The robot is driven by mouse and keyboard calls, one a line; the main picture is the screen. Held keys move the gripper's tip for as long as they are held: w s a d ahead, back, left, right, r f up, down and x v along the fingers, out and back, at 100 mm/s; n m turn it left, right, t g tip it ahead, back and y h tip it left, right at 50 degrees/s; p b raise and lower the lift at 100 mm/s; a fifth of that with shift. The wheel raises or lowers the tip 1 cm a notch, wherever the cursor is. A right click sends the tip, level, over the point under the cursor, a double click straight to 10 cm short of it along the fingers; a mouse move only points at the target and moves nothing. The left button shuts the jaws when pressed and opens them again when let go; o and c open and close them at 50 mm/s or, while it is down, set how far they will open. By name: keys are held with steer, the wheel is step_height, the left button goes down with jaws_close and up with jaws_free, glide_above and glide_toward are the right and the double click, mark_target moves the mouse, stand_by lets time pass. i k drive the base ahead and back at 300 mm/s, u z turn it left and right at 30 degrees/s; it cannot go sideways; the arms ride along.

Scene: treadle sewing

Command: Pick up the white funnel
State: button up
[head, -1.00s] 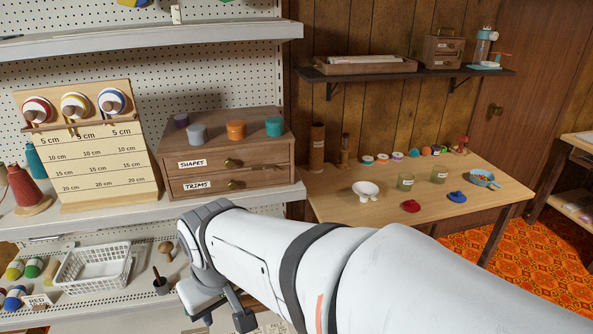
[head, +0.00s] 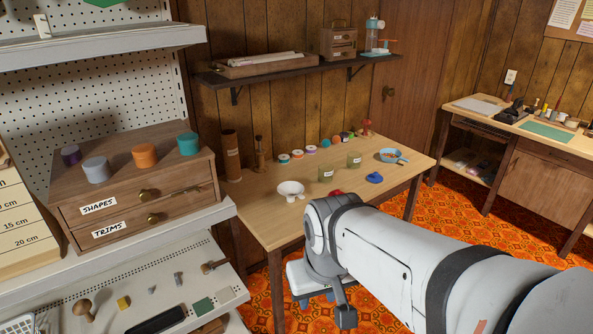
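The white funnel (head: 290,187) is a small white bowl-like piece on the wooden table, near its left front part. Small white parts show at its near lower edge. My gripper (head: 325,306) is in front of the table and nearer to me, below and to the right of the funnel in the picture. It points downward, is apart from the funnel, and its fingers look spread with nothing seen between them. My wrist partly hides a red piece (head: 335,193) on the table.
Two green glass jars (head: 326,175), a blue piece (head: 374,178) and a blue pan (head: 392,156) stand right of the funnel. Brown cylinders (head: 231,156) and several small coloured items are behind. A shelf (head: 300,73) hangs above; a drawer cabinet (head: 135,190) is left.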

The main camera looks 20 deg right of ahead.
mark_target(290, 189)
steer(key=z, duration=0.05)
steer(key=i, duration=1)
